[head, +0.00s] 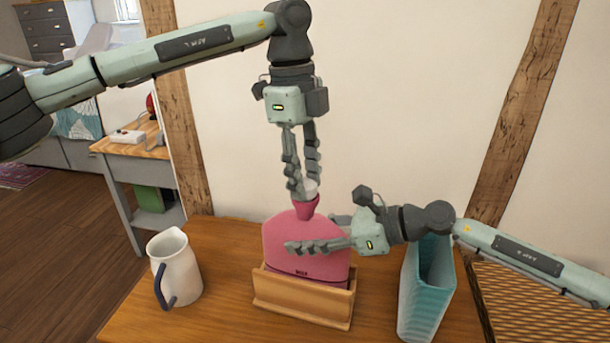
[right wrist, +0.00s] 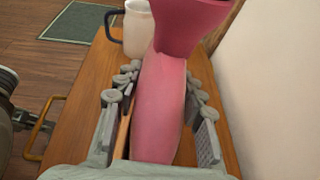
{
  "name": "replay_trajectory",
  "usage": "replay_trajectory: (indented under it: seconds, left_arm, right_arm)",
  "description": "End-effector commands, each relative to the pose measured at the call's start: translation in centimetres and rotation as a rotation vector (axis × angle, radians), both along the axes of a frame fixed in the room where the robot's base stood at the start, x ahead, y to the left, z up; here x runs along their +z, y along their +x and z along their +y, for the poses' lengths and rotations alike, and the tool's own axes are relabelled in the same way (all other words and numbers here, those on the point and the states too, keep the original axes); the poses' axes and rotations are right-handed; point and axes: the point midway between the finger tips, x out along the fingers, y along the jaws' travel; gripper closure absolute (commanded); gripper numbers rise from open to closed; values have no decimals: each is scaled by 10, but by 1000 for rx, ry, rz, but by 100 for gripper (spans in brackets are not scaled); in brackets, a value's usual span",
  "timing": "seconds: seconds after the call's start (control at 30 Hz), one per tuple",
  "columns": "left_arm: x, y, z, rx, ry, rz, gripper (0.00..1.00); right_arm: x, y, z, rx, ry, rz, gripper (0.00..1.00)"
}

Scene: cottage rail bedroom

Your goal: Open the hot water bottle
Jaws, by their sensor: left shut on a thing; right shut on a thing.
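The pink hot water bottle (head: 283,247) stands upright in a wooden holder (head: 302,303) on the table, with its neck (head: 304,206) pointing up. A pale stopper (head: 311,187) shows at the top of the neck. My left gripper (head: 304,188) comes down from above and is shut on the stopper, right at the neck's mouth. My right gripper (head: 318,234) reaches in from the right and is shut around the bottle's body. In the right wrist view the bottle's pink body (right wrist: 160,105) lies between the fingers, and its flared neck shows above.
A white jug (head: 175,268) with a dark blue handle stands on the wooden table (head: 222,240) to the left. A teal ribbed container (head: 428,290) stands close to the right, beneath my right arm. A woven basket (head: 535,305) is farther right. The wall is behind.

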Motion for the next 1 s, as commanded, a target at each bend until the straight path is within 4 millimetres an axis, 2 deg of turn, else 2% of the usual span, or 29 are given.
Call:
replay_trajectory:
  seconds: [0.2, 0.33, 0.5, 0.77, 0.8, 0.93, 1.0]
  left_arm:
    - [0, -1, 1, 510, 0, -2, 100]
    - [1, -1, 1, 715, 1, -1, 100]
    - [1, -1, 1, 817, 0, -1, 100]
    - [1, -1, 1, 819, 0, 0, 100]
    - [1, -1, 1, 819, 1, -1, 64]
    - [1, -1, 1, 818, 0, 0, 48]
    - [1, -1, 1, 817, 0, 0, 48]
  right_arm:
    - [-1, 0, 0, -1, -1, -1, 100]
    - [-1, 0, 0, 0, -1, -1, 100]
    - [-1, 0, 0, 0, -1, -1, 100]
    - [-1, 0, 0, 0, -1, -1, 100]
    - [-1, 0, 0, 0, -1, -1, 100]
    - [-1, 0, 0, 0, -1, -1, 100]
    - [-1, 0, 0, 0, -1, -1, 100]
